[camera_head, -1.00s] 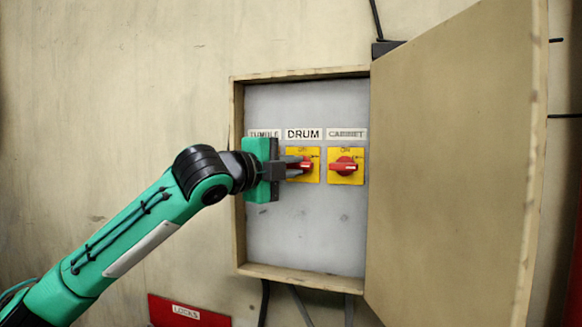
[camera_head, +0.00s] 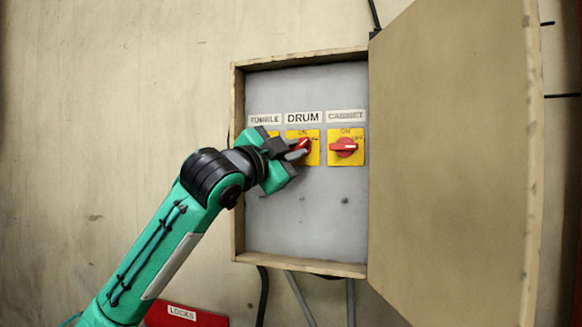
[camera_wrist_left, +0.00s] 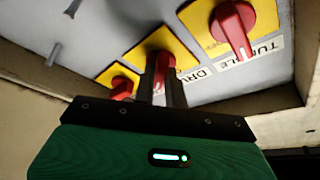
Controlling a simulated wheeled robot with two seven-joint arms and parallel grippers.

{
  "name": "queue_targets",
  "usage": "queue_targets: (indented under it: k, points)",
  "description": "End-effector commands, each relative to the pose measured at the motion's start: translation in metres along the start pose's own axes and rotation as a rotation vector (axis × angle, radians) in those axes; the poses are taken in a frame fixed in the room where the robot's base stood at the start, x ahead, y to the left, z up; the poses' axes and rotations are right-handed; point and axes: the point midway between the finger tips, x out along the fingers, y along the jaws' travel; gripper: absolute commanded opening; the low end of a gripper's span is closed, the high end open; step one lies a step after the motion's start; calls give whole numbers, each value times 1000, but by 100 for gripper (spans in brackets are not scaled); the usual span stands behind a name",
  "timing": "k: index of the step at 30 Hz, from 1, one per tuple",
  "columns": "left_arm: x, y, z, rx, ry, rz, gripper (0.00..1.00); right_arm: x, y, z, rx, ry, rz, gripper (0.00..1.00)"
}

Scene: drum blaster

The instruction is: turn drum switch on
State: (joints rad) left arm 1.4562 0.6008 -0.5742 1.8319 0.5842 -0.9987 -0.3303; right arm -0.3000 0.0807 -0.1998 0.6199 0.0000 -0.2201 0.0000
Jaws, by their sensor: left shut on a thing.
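The drum switch (camera_head: 302,147) is a red knob on a yellow plate under the DRUM label (camera_head: 303,118), in the middle of the open cabinet. My left gripper (camera_head: 296,149) is shut on the red drum knob and covers part of it. The gripper is tilted, and the knob looks turned at a slant. In the left wrist view the two dark fingers (camera_wrist_left: 164,85) hold the drum knob (camera_wrist_left: 163,62) between them. My right gripper is not in view.
The cabinet switch (camera_head: 343,148), with a horizontal red knob, is to the right. The tumble switch is mostly hidden by my gripper but shows in the left wrist view (camera_wrist_left: 232,24). The wooden door (camera_head: 455,150) stands open at right. A red LOCKS box (camera_head: 185,315) is below.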

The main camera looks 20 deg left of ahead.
Motion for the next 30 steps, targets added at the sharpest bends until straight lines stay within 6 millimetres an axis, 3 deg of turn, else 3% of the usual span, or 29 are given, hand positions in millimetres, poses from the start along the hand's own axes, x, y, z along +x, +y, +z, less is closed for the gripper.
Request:
queue_targets:
  k: [1, 15, 30]
  points:
    - [-1, 7, 3, -43, 2, -15, 0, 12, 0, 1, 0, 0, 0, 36]
    - [0, 10, 1, -454, 1, -184, 0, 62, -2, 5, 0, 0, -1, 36]
    - [1, 9, -3, -777, 0, -318, 0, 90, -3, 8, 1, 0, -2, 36]
